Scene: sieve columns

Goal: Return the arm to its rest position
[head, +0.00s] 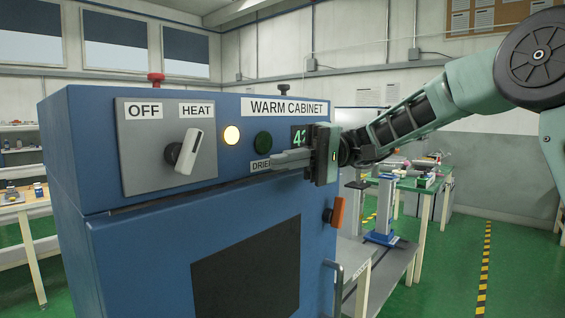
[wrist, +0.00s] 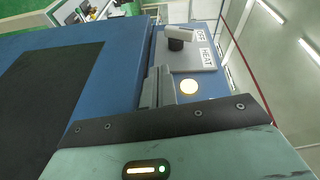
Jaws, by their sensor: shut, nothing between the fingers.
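My gripper (head: 278,158) is shut and empty, held out level in front of the warm cabinet's control panel in the head view. My arm (head: 420,112) reaches in from the right. In the wrist view the shut fingers (wrist: 158,86) point toward the panel. The blue warm cabinet (head: 150,235) fills the left and middle of the head view. Its white-handled knob (head: 189,152) is tilted toward HEAT, and it also shows in the wrist view (wrist: 180,34). The lamp (head: 231,135) glows yellow. The fingers cover part of a label below the green button (head: 263,142).
An orange latch (head: 338,211) sits on the cabinet's right edge. A dark window (head: 246,270) is in its door. Behind stand a table (head: 412,184) with items and a blue-based column stand (head: 385,210). The green floor (head: 515,270) at right is clear.

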